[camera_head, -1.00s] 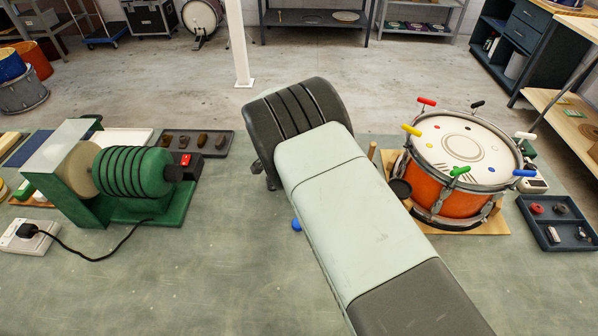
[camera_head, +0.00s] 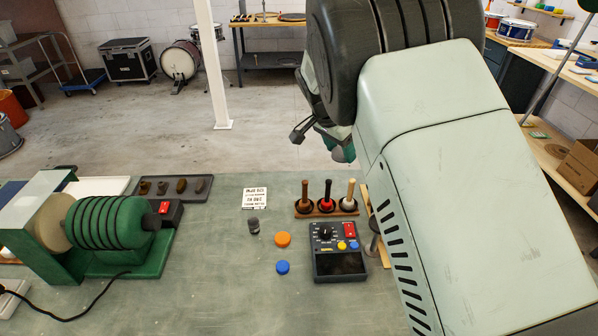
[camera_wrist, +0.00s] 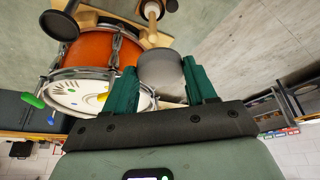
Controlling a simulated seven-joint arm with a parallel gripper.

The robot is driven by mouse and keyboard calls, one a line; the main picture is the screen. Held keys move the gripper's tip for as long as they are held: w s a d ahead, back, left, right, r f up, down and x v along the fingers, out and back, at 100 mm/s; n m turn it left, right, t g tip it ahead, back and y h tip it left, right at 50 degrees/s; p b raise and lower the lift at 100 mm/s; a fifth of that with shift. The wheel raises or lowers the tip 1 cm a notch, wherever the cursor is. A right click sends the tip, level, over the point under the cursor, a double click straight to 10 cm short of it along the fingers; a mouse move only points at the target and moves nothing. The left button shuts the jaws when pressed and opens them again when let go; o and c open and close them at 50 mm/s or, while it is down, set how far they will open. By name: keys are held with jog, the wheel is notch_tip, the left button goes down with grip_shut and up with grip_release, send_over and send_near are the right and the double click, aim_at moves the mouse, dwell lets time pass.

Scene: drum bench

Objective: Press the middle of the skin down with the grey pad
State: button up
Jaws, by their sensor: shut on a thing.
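The grey pad (camera_wrist: 161,80) is a round grey piece held between the two green fingers of my gripper (camera_wrist: 160,68) in the wrist view. The drum has an orange shell (camera_wrist: 92,50) and a white skin (camera_wrist: 85,97), seen at the left of the wrist view. A green key (camera_wrist: 33,101) sits at its rim. My right finger is clear of the drum; my left finger overlaps part of the skin in the picture. I cannot tell the pad's height over the skin. In the head view my arm hides the drum, and only a green bit of my gripper (camera_head: 343,152) shows.
A black box with a dial (camera_head: 338,250), a rack of three handled tools (camera_head: 327,207), an orange cap (camera_head: 283,240), and a blue cap (camera_head: 282,267) stand left of my arm. The green machine (camera_head: 110,235) is at the left.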

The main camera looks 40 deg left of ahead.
jog(key=w+d+r, duration=0.7)
jog(key=d+r, duration=0.3)
jog(key=d, duration=0.3)
jog(key=s+d+r+m, duration=0.1)
jog(key=d+r, duration=0.5)
jog(key=d, duration=0.5)
jog(key=s+d+r, duration=0.1)
jog(key=d+r, duration=0.4)
jog(key=d, duration=0.7)
jog(key=s+d+r+m, duration=0.1)
jog(key=s+d+r, duration=0.1)
jog(key=d+r, duration=0.65)
jog(key=shift+n, duration=0.7)
jog(key=w+a+f, duration=0.4)
jog(key=a+f, duration=0.4)
jog(key=f, duration=0.1)
jog(key=w+a+f, duration=0.4)
jog(key=a+f, duration=0.4)
jog(key=f, duration=0.1)
jog(key=w+a+f, duration=0.4)
jog(key=a+f, duration=0.3)
jog(key=f, duration=0.3)
jog(key=shift+a, duration=0.4)
jog(key=shift+f, duration=2.4)
jog(key=shift+f, duration=0.8)
